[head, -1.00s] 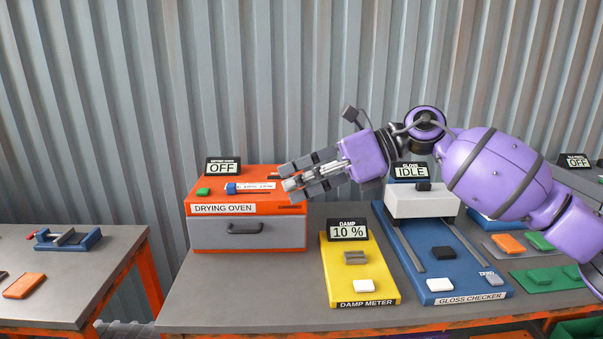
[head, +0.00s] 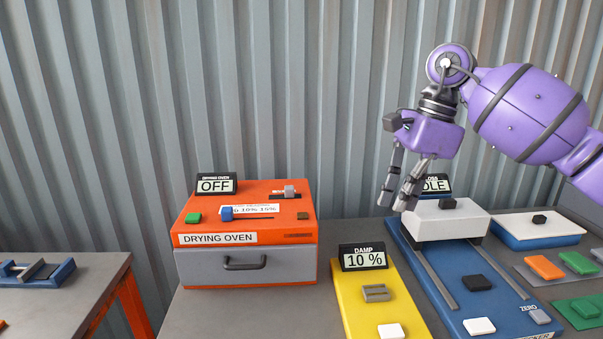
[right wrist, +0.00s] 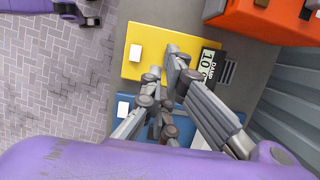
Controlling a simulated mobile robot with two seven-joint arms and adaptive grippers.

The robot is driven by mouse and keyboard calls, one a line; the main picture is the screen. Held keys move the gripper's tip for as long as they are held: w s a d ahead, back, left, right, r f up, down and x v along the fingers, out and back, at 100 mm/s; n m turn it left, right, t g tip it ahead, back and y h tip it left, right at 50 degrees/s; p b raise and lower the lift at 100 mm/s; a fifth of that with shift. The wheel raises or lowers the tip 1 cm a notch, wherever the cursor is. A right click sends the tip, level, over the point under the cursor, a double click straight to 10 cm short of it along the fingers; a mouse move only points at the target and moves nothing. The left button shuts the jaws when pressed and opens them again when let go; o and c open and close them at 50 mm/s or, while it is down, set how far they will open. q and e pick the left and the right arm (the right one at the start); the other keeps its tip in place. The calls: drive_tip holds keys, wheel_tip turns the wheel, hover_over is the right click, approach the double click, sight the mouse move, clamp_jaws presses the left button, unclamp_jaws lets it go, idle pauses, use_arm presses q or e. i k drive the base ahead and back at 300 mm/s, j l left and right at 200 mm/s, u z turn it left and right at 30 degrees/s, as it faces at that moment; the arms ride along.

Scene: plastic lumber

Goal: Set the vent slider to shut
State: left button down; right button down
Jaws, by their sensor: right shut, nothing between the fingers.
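The orange drying oven (head: 245,228) stands on the bench with its grey drawer closed and its display reading OFF. A small grey slider knob (head: 290,190) sits in a dark slot at the back right of its top. I cannot read a vent label there. A blue knob (head: 227,213) sits at the left of a white printed scale. My right gripper (head: 396,204) is shut and empty, pointing down to the right of the oven, in front of the gloss checker display. It touches neither knob. In the right wrist view its fingers (right wrist: 163,66) appear over the damp meter.
A green button (head: 193,218) and a small brown square (head: 303,216) are on the oven top. The yellow damp meter (head: 365,292) shows 10 %. The blue gloss checker (head: 455,290) stands right of it. Bare bench (head: 250,312) lies before the oven.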

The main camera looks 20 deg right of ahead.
sight(289, 190)
drive_tip(key=i, duration=0.95)
